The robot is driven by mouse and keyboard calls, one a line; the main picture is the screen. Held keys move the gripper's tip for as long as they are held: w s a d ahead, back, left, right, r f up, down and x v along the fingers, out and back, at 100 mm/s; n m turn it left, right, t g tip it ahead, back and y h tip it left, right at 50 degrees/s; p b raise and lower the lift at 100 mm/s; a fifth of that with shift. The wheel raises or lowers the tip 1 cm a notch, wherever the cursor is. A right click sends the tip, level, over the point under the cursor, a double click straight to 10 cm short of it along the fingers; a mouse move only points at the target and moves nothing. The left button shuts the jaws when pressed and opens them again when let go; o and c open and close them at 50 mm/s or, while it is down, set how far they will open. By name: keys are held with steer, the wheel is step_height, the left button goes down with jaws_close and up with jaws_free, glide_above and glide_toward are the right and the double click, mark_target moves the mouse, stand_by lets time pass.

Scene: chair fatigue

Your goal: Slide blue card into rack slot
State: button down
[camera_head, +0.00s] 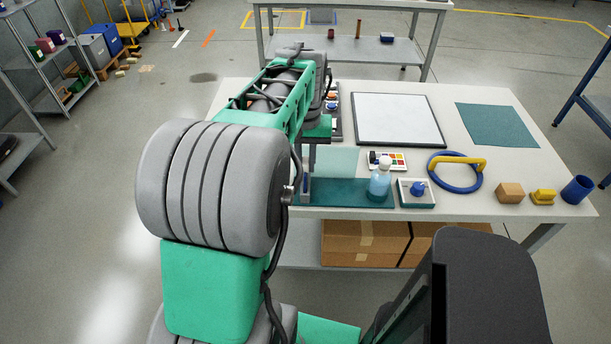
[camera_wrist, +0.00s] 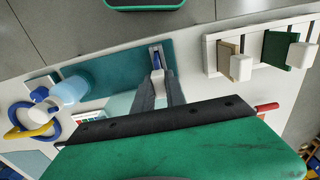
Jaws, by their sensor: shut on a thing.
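My gripper (camera_wrist: 157,80) is shut on the blue card (camera_wrist: 156,56), which shows as a narrow blue strip beyond the fingertips in the wrist view. The card is above or at the teal mat (camera_wrist: 118,74); the frames do not show whether it touches. In the head view my gripper (camera_head: 307,178) points down at the mat's left end, and the card is hard to make out. The white slotted rack (camera_wrist: 210,52) is right of my gripper in the wrist view. It holds a beige card (camera_wrist: 226,62) and a green card (camera_wrist: 280,48), each with a white knob.
A white board (camera_head: 398,118) lies behind. A red handle (camera_wrist: 267,107) lies near the rack. The table's front edge is close.

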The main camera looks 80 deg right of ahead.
steer(key=shift+r+p, duration=1.65)
steer(key=shift+r, duration=0.45)
step_height(320, 180, up, 4)
steer(key=p, duration=0.3)
